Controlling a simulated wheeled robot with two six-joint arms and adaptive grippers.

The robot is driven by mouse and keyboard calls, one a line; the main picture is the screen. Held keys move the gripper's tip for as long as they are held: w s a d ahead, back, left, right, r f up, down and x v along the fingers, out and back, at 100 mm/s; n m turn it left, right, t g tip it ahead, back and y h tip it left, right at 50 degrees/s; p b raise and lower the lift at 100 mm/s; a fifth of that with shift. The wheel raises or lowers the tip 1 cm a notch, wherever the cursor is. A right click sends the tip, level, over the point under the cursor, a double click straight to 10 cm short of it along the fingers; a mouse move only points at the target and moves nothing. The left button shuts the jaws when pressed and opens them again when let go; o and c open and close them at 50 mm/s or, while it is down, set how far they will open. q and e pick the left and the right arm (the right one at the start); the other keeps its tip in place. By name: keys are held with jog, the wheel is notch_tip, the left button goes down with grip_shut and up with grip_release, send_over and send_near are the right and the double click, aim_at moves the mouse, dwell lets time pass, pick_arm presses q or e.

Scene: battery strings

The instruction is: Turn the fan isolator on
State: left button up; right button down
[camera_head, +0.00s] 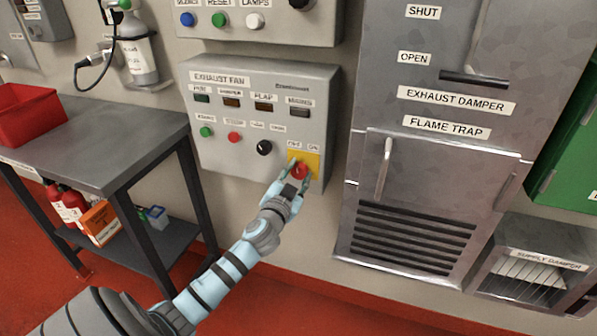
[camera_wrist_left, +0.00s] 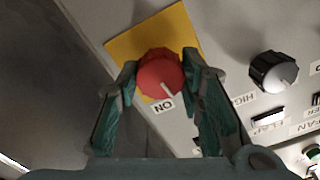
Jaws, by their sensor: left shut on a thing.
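The fan isolator is a red knob (camera_head: 299,171) on a yellow plate (camera_head: 312,158) at the lower right of the grey exhaust fan panel (camera_head: 260,150). OFF and ON labels sit above it in the head view. My left gripper (camera_head: 300,174) is shut on the knob. In the left wrist view the red knob (camera_wrist_left: 160,74) sits between the two fingertips, one on each side. Its white pointer line points down and slightly right, near the ON label (camera_wrist_left: 163,106). The OFF label is hidden there. My right gripper is not in view.
A black knob (camera_head: 264,148) and several small buttons sit left of the isolator. The exhaust damper and flame trap cabinet (camera_head: 430,110) stands to the right. A grey table (camera_head: 110,150) with a red bin (camera_head: 28,118) is at the left.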

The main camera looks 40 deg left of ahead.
pick_arm(q)
jog(key=m+p, duration=0.1)
jog(key=m, duration=0.1)
jog(key=shift+m, duration=0.4)
jog(key=m, duration=0.2)
jog(key=shift+m+p, duration=0.35)
jog(key=shift+m, duration=0.05)
jog(key=m+p, duration=0.1)
jog(key=m, duration=0.3)
jog(key=shift+m, duration=0.3)
jog(key=o, duration=1.2)
jog(key=shift+c, duration=0.2)
jog(key=shift+r, duration=0.1)
